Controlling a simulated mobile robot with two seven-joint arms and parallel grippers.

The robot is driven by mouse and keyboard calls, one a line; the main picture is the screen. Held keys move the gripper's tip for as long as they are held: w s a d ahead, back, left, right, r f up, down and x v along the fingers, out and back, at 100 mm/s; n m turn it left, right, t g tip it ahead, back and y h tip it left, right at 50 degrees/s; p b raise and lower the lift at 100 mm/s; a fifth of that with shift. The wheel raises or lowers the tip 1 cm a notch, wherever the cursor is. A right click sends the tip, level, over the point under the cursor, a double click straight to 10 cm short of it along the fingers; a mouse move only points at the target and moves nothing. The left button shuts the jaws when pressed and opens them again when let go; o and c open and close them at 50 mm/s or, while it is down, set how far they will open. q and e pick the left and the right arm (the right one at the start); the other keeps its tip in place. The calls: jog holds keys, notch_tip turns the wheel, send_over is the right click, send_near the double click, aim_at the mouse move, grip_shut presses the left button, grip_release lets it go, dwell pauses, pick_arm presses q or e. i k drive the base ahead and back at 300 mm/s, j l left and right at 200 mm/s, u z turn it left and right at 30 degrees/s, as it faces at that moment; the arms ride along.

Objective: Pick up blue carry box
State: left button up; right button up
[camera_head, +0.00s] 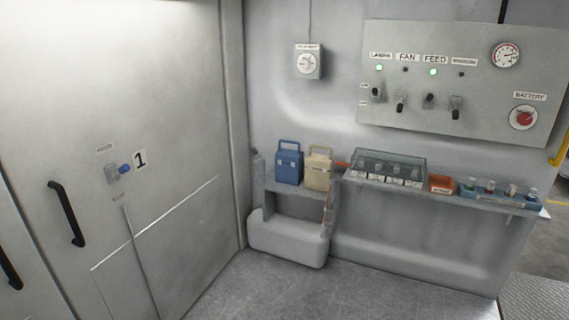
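The blue carry box (288,165) stands upright on the left part of a grey wall shelf (264,184). It has a blue handle loop on top and small pale latches or marks on its front. A beige carry box (319,169) of similar shape stands close beside it on the right. Neither of my grippers is in the head view.
Right along the shelf are a clear-lidded case (390,157), an orange bin (441,184) and a blue tray (482,199) with small bottles. A switch panel (455,80) hangs above. A closed door (120,130) stands left. The floor (300,290) in front is clear.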

aim_at(289, 164)
jog(key=i+j, duration=0.15)
jog(key=i, duration=0.5)
jog(key=i+j+u, duration=0.1)
jog(key=i, duration=0.55)
